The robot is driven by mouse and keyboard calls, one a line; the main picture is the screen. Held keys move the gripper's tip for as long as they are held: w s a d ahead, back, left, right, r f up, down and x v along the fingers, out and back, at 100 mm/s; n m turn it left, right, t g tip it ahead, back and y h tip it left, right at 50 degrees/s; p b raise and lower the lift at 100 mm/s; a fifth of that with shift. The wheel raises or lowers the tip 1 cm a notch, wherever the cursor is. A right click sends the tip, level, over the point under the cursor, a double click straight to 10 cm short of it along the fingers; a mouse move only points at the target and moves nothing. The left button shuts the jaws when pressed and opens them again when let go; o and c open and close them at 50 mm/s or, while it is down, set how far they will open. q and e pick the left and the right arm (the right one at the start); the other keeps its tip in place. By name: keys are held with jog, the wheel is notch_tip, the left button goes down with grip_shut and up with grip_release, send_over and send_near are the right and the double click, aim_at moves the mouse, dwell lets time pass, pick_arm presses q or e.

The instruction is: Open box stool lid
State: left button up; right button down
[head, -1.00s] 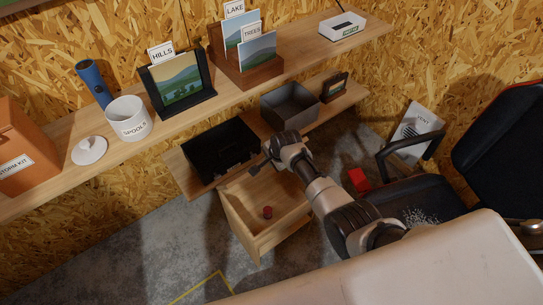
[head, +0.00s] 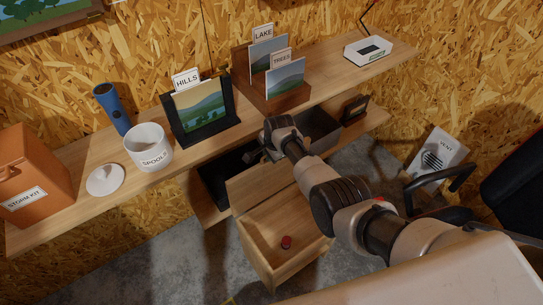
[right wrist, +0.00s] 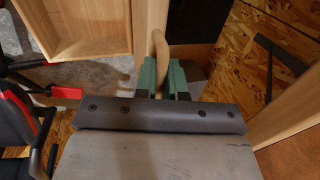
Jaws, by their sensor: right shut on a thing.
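The box stool (head: 262,258) is a pale wooden box on the floor below the shelf, open at the top, with a small red object (head: 286,242) inside. Its lid (head: 262,184) stands raised along the box's far edge. My right gripper (head: 268,155) is at the lid's upper edge, its fingers partly hidden. In the right wrist view, my green fingers (right wrist: 162,78) are shut on a tan loop (right wrist: 159,45) beside the lid's edge. The open box (right wrist: 80,28) shows at upper left there. My left gripper is not in view.
The long shelf (head: 75,215) above holds a white spools pot (head: 148,147), an orange storm kit box (head: 30,180) and picture stands. A lower shelf with a black bin (head: 225,178) and grey bin (head: 318,132) is behind the lid. A black chair is at right.

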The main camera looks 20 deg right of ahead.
dwell(0.3)
jog(key=c, duration=1.3)
grip_release()
jog(key=shift+o, duration=0.2)
jog(key=shift+r, duration=0.1)
jog(key=shift+r, duration=0.25)
jog(key=p+v, duration=0.3)
jog(key=v, duration=0.7)
jog(key=shift+p, duration=0.35)
